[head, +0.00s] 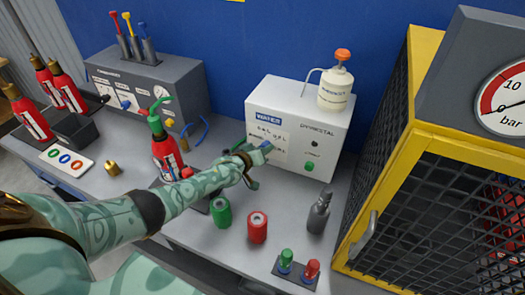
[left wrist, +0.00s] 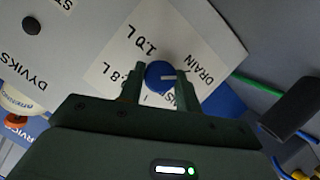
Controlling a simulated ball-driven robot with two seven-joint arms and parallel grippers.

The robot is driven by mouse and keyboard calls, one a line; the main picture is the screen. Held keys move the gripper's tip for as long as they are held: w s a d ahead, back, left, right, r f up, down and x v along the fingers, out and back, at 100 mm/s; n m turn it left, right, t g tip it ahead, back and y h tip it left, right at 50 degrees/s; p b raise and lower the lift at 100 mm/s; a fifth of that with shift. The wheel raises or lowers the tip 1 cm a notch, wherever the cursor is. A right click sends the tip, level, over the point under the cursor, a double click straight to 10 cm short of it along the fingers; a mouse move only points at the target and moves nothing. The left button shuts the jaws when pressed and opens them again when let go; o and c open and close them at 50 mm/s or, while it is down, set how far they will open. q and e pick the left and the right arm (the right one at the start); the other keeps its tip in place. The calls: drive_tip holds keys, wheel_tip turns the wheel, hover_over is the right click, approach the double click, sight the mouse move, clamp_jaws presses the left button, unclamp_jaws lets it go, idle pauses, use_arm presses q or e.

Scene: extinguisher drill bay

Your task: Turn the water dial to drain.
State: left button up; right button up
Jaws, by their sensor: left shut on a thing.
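The white water box (head: 290,106) stands against the blue wall in the head view, with a blue "WATER" label on its front. My left gripper (head: 257,160) is at the label plate on that front. In the left wrist view its two fingers (left wrist: 161,80) are shut on the round blue water dial (left wrist: 157,72), one on each side. The dial's white pointer line points right, toward the near end of the word DRAIN (left wrist: 198,69). The "1.0 L" mark is at upper left, and other marks are partly hidden by the fingers. My right gripper is not in view.
A red extinguisher (head: 165,150) stands left of my forearm. A yellow mesh cage (head: 407,95) closes off the right. A white pump bottle (head: 335,88) tops the box.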

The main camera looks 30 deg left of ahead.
use_arm(q)
drive_tip(key=shift+s+f, duration=0.2)
drive_tip(key=shift+f, duration=0.2)
drive_tip(key=o, duration=1)
drive_tip(key=shift+d, duration=0.1)
drive_tip(key=shift+c, duration=0.2)
drive_tip(key=shift+w+r, duration=0.1)
drive_tip(key=shift+w, duration=0.1)
drive_tip(key=shift+r, duration=0.1)
drive_tip(key=p+v, duration=0.5)
drive_tip(key=v, duration=0.7)
drive_tip(key=shift+p, duration=0.35)
